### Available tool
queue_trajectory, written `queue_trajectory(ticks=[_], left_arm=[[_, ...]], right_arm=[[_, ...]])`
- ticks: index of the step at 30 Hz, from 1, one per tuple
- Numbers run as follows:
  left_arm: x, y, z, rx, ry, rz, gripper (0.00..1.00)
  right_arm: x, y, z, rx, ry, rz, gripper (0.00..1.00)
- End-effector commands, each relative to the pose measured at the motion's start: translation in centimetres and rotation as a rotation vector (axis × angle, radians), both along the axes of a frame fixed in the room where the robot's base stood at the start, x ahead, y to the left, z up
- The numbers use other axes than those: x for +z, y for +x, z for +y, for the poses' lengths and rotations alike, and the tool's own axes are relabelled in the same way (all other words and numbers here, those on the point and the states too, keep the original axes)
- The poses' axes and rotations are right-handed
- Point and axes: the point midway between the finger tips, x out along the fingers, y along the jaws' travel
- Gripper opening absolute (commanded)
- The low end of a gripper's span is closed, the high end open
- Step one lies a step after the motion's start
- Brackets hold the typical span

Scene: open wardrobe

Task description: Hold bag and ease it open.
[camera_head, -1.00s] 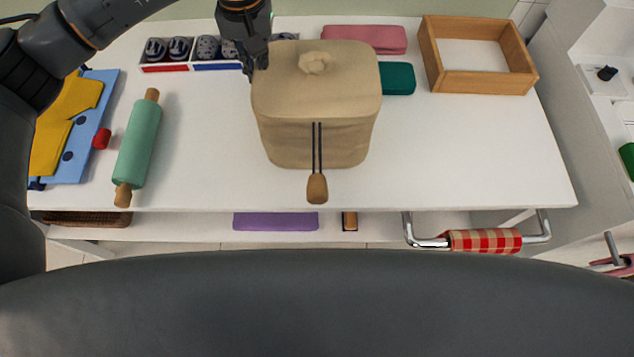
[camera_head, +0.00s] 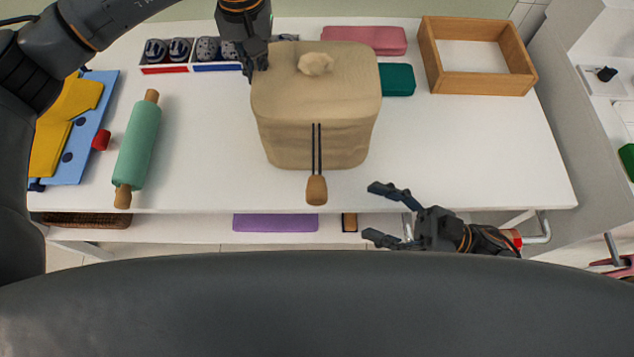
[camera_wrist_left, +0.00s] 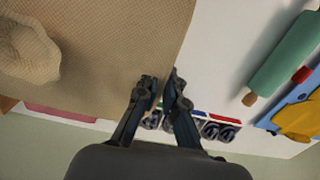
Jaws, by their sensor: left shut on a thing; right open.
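The tan cloth bag (camera_head: 315,110) stands upright on the white table, with a knotted tuft on top. Two dark cords hang down its front to a wooden toggle (camera_head: 316,189). My left gripper (camera_head: 255,72) is at the bag's far left top edge, shut on the bag's cloth. In the left wrist view its fingertips (camera_wrist_left: 160,85) are close together at the bag's edge; the exact pinch is hard to see. My right gripper (camera_head: 374,212) is open and empty, at the table's front edge, right of the toggle and apart from the bag.
The table's right front is clear.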

Motion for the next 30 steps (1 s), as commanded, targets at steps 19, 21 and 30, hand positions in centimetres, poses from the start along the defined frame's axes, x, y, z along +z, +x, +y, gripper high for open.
queue_trajectory(ticks=[19, 21, 30], left_arm=[[0.0, 0.0, 0.0, 0.001, 0.000, -0.002, 0.00], [0.0, 0.1, 0.0, 0.001, 0.000, -0.002, 0.00], [0.0, 0.1, 0.0, 0.001, 0.000, -0.002, 0.00]], right_arm=[[4.1, 2.2, 9.6, -0.003, 0.004, -0.001, 0.62], [4.3, 2.2, 10.0, -0.002, 0.003, 0.000, 0.62], [4.3, 2.3, 10.2, -0.002, 0.002, 0.002, 0.62]])
